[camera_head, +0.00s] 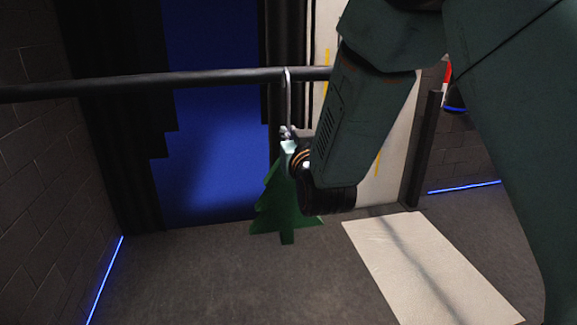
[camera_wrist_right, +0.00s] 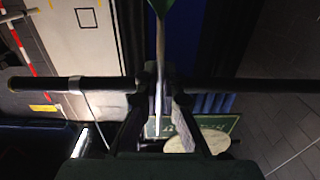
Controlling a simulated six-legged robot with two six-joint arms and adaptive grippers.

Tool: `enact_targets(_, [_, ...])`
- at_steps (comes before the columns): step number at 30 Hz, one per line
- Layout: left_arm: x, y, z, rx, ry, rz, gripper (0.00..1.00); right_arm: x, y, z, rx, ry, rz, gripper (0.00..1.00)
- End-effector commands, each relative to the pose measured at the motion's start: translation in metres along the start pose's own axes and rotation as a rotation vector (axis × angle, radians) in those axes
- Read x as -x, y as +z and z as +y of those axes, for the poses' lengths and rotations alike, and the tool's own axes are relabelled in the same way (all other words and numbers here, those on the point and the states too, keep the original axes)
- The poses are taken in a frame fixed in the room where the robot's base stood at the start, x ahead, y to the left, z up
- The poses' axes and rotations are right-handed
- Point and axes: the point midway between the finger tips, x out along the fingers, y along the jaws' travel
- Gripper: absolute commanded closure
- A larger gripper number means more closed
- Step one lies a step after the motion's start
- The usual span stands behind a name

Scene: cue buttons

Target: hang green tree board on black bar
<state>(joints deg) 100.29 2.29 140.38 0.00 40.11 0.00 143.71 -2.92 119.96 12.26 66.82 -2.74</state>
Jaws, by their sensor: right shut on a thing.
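The green tree board (camera_head: 285,205) hangs upright below my right gripper (camera_head: 291,142) in the head view. The right gripper is shut at the top of the board, and its wrist hides part of the board's right side. A thin grey hook (camera_head: 288,95) rises above the gripper, its top at the black bar (camera_head: 180,79). I cannot tell whether the hook bears on the bar. In the right wrist view the right gripper's fingers (camera_wrist_right: 160,92) close on a thin pale edge, with green at its upper end. The bar (camera_wrist_right: 250,86) crosses behind them. My left gripper is out of view.
A pale flat panel (camera_head: 425,270) lies on the floor at right. A dark post (camera_head: 423,150) stands behind it. A brick wall (camera_head: 30,190) is at left, and a blue panel (camera_head: 215,150) stands behind the bar. The bar's left stretch is clear.

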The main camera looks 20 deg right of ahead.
Motion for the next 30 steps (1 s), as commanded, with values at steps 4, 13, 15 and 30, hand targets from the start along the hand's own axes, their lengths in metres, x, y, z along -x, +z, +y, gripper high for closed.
enact_targets(4, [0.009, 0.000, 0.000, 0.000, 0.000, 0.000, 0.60, -0.006, -0.029, 0.003, -0.004, 0.001, 0.011, 1.00])
enact_targets(13, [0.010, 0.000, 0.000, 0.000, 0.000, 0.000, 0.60, -0.012, -0.035, 0.003, -0.004, -0.001, 0.009, 1.00])
enact_targets(15, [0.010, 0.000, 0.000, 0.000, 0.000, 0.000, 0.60, -0.016, -0.035, 0.003, -0.004, -0.001, 0.010, 1.00])
enact_targets(30, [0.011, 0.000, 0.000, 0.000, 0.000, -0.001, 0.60, -0.041, -0.035, 0.004, -0.004, 0.000, 0.011, 1.00])
